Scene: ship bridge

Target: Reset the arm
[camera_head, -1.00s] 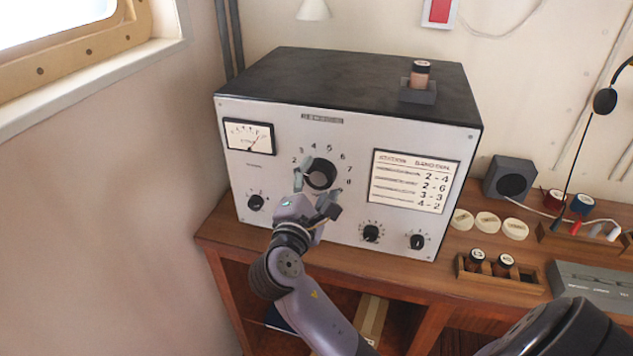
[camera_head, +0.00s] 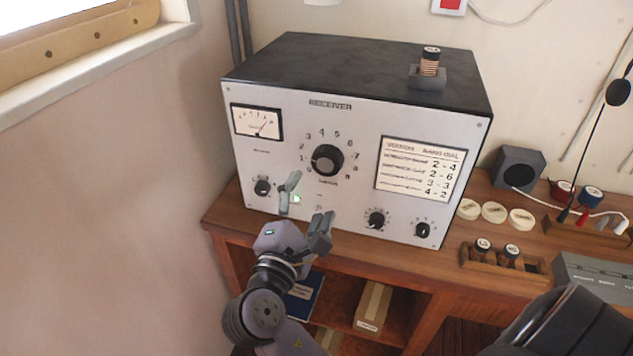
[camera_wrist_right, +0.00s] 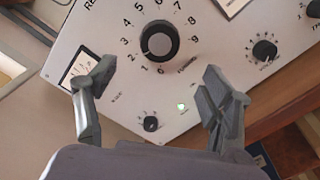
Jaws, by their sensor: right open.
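My right gripper (camera_head: 305,205) is open and empty in front of the receiver's lower front panel. In the right wrist view its two fingers (camera_wrist_right: 160,95) stand wide apart, with the big tuning dial (camera_wrist_right: 159,41) ahead of them and apart from them. The receiver (camera_head: 300,115) is a white-faced box with a black top on the desk. Its large black dial (camera_head: 327,159) sits in a ring of numbers, with its pointer toward the lower left. A small green light (camera_wrist_right: 181,106) glows on the panel. My left gripper is not in view.
A coil in a grey holder (camera_head: 428,76) stands on the receiver. Smaller knobs (camera_head: 376,219) line the panel's bottom. Shelves lie below the desk.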

